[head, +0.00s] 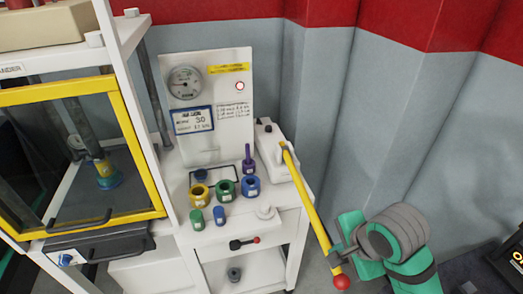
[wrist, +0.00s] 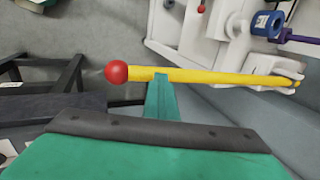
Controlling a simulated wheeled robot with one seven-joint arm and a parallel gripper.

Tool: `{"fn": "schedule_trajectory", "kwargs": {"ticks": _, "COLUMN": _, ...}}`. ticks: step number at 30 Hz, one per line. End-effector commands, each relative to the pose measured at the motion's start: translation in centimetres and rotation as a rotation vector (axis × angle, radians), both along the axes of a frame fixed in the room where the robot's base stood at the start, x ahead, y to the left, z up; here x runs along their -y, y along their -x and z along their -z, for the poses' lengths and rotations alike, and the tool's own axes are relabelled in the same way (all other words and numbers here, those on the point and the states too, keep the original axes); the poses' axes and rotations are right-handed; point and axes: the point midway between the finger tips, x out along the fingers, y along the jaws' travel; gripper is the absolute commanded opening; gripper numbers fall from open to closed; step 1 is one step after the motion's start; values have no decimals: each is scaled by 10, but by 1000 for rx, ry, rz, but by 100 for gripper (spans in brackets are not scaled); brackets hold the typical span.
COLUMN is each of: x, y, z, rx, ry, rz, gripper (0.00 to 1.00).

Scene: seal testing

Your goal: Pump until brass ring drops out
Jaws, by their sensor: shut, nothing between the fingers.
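The pump lever (head: 308,205) is a yellow bar with a red ball (head: 341,283) at its end. It slopes down and forward from the white pump body (head: 275,150) on the right of the bench. My gripper (head: 335,258) is shut and empty at the lever near the red ball. In the wrist view, the green fingertips (wrist: 161,85) meet the yellow lever (wrist: 215,76) just beside the red ball (wrist: 117,71); I cannot tell if they press on it. Behind the yellow-framed window, a brass-coloured piece (head: 103,167) sits above a blue base (head: 109,182) under a grey rod.
The bench holds yellow (head: 199,194), green (head: 225,189) and blue (head: 251,186) rings and small cylinders. A panel (head: 208,105) behind carries a round gauge (head: 185,82) and a lit red lamp (head: 240,86). The grey corrugated wall (head: 390,100) stands close behind my arm.

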Motion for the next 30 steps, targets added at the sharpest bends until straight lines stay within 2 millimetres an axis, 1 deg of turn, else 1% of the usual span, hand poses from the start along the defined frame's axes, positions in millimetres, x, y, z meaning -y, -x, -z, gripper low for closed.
{"fn": "schedule_trajectory", "kwargs": {"ticks": 8, "x": -1, "y": 0, "z": 0, "rx": -2, "ry": 1, "rz": -2, "gripper": 0}}
{"fn": "schedule_trajectory", "kwargs": {"ticks": 11, "x": 0, "y": -1, "z": -7, "rx": 0, "ry": 5, "rz": -3, "gripper": 0}}
{"fn": "schedule_trajectory", "kwargs": {"ticks": 20, "x": -1, "y": -4, "z": -64, "rx": 2, "ry": 5, "rz": -3, "gripper": 0}}
{"fn": "schedule_trajectory", "kwargs": {"ticks": 27, "x": -2, "y": -5, "z": -113, "rx": 2, "ry": 5, "rz": -2, "gripper": 0}}
{"fn": "schedule_trajectory", "kwargs": {"ticks": 30, "x": -2, "y": -6, "z": -127, "rx": 0, "ry": 3, "rz": -2, "gripper": 0}}
